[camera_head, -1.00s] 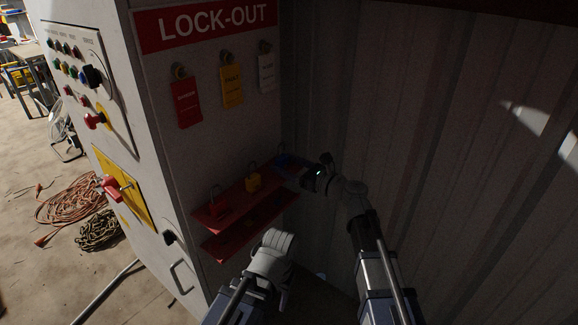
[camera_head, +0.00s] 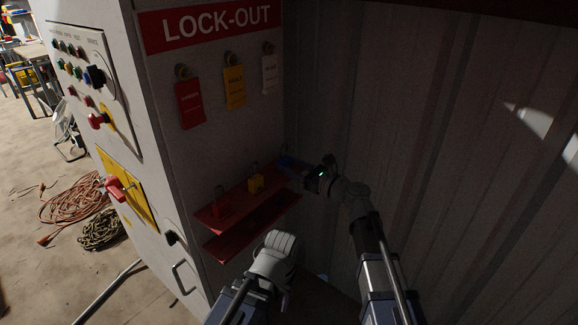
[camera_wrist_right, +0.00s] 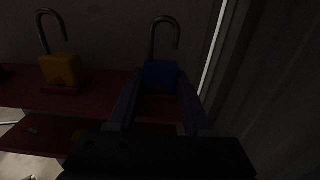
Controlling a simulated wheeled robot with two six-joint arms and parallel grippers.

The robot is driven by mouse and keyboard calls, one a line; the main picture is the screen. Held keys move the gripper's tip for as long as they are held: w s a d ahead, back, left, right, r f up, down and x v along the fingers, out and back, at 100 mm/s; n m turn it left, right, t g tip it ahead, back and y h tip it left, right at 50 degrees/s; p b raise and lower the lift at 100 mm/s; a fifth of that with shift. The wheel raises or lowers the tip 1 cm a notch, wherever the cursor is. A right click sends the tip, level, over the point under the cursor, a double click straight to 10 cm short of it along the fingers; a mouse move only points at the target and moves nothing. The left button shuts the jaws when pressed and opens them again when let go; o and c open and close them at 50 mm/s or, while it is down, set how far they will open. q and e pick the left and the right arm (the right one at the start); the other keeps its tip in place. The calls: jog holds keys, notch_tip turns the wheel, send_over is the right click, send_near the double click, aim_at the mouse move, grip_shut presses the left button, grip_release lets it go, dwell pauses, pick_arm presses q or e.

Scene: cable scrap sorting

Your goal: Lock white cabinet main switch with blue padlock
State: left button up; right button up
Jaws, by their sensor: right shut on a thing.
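The blue padlock (camera_wrist_right: 160,75) shows in the right wrist view with its shackle raised and open. My right gripper (camera_wrist_right: 158,95) is shut on its body, at the right end of the red shelf; in the head view the gripper (camera_head: 305,170) mostly hides the padlock. I cannot tell whether the padlock still touches the shelf. The white cabinet (camera_head: 150,80) stands at the left, with a red main switch handle (camera_head: 115,188) on a yellow plate (camera_head: 135,195). My left arm is at the bottom centre, its fingertips not visible.
A yellow padlock (camera_head: 256,183) and a red padlock (camera_head: 221,207) stand on the red shelf (camera_head: 240,195). Red, yellow and white tags hang under the LOCK-OUT sign (camera_head: 215,23). A corrugated wall (camera_head: 440,120) closes the right side. Coiled cables (camera_head: 80,200) lie on the floor.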

jog(key=shift+r, duration=0.15)
jog(key=shift+r+p, duration=1.15)
jog(key=shift+p, duration=0.15)
jog(key=v, duration=0.8)
dwell(0.4)
notch_tip(320, 180, up, 21)
jog(key=p, duration=2.1)
jog(key=shift+r, duration=0.15)
